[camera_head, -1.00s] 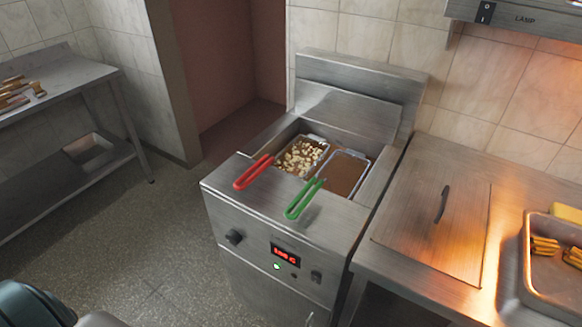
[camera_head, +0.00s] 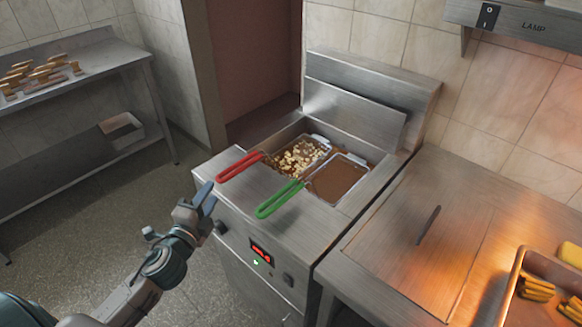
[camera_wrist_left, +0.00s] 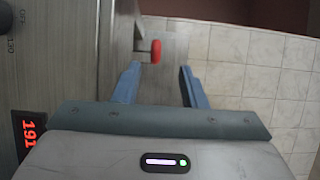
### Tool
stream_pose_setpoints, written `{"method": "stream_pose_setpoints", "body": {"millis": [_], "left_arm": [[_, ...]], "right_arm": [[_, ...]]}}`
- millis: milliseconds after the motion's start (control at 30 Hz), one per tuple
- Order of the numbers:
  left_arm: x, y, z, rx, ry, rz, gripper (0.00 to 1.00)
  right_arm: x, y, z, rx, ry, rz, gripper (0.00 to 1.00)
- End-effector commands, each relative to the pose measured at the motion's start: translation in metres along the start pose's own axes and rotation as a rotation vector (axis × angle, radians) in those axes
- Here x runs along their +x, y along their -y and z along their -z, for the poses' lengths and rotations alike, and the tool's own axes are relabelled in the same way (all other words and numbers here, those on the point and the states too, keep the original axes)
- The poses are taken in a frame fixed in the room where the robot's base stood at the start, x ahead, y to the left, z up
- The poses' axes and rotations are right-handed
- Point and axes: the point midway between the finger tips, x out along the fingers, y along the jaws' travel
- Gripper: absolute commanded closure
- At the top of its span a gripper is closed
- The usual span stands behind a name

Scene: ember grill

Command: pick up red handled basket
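The red handled basket (camera_head: 240,165) hangs in the left side of the fryer, its handle reaching out over the front top. Pale food pieces (camera_head: 300,154) lie in it in brown oil. My left gripper (camera_head: 206,196) is open and empty, just in front of and below the red handle's end, apart from it. In the left wrist view the red handle end (camera_wrist_left: 156,51) shows ahead, between and beyond the open fingers (camera_wrist_left: 160,82). My right gripper is not in view.
A green handled basket (camera_head: 280,199) sits to the right in the same fryer (camera_head: 222,197). A steel counter with a lid (camera_head: 425,235) and a food tray (camera_head: 505,295) stands right. A steel table (camera_head: 100,70) with food pieces is at the left. Floor between is clear.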

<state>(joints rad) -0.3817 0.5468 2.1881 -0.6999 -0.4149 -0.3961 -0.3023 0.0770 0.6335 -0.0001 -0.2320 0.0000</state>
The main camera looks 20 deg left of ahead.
Motion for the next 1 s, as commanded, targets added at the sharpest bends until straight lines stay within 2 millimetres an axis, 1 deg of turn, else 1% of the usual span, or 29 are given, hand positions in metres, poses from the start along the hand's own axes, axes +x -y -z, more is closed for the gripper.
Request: {"method": "stream_pose_setpoints", "body": {"millis": [33, 200, 467, 600, 733, 833, 1000], "left_arm": [[0.009, 0.004, -0.001, -0.004, 0.004, 0.002, 0.62], [0.033, 0.004, 0.0, -0.006, 0.003, 0.001, 0.62], [0.052, 0.001, 0.0, -0.006, 0.002, 0.0, 0.62], [0.072, 0.0, -0.001, -0.008, 0.003, -0.002, 0.62], [0.089, -0.002, -0.001, -0.007, 0.002, -0.001, 0.62], [0.096, -0.004, -0.001, -0.005, 0.001, -0.002, 0.62], [0.098, -0.006, -0.001, -0.004, 0.001, -0.001, 0.62]], "right_arm": [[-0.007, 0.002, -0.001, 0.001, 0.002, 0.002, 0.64], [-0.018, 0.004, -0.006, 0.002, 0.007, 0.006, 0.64], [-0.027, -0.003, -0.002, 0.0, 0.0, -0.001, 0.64], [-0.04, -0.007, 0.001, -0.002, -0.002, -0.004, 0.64], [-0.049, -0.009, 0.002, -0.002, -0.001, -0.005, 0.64], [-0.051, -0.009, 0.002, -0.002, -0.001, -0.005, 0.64], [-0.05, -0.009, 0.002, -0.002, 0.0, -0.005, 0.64]]}}
